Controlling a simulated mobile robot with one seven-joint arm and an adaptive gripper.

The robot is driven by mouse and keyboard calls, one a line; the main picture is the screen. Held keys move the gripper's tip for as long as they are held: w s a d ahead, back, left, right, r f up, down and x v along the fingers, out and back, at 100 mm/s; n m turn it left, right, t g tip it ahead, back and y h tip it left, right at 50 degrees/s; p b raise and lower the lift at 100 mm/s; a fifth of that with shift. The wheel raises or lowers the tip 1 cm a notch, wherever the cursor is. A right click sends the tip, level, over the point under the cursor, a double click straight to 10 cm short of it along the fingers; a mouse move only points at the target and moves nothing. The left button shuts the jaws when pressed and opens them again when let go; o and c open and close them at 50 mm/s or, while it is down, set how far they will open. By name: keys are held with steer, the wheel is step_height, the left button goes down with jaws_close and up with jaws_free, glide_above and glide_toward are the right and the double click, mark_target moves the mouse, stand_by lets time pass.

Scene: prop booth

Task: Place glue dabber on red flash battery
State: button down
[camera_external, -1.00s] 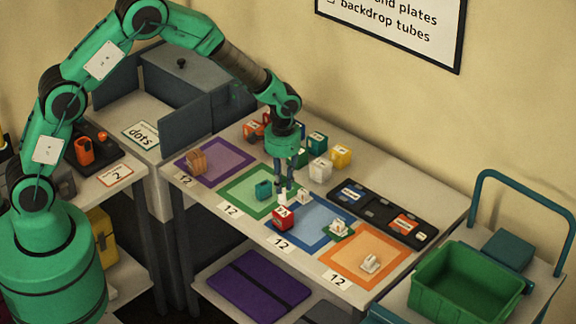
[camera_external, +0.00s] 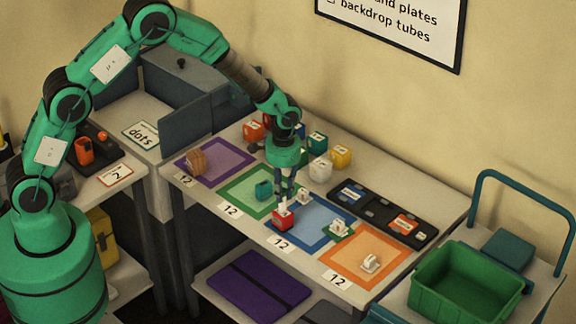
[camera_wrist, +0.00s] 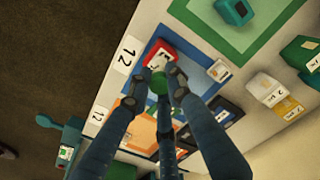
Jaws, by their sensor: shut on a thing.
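The red flash battery (camera_external: 282,222) is a small red block at the front edge of the blue mat. It also shows in the wrist view (camera_wrist: 171,51), just beyond my fingertips. My gripper (camera_external: 285,196) points down over the battery. It is shut on the glue dabber (camera_external: 281,211), whose small white end shows at the battery's top. In the wrist view, the dabber's round green part (camera_wrist: 158,83) sits between my fingertips (camera_wrist: 162,75). The dabber looks upright and at the battery's top; I cannot tell for certain whether they touch. My fingers hide part of the dabber.
A teal block (camera_external: 263,190) stands on the green mat, left of my gripper. A white item (camera_external: 337,225) is at the blue mat's right. Several blocks, including a white one (camera_external: 320,172), stand behind. A black tray (camera_external: 372,207) lies at back right.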

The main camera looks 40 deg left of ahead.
steer(key=c, duration=1.6)
jaws_free()
steer(key=shift+f, duration=0.1)
step_height(320, 180, up, 12)
steer(key=shift+w+r+p, duration=0.1)
steer(key=shift+r+p, duration=0.05)
steer(key=shift+p, duration=0.25)
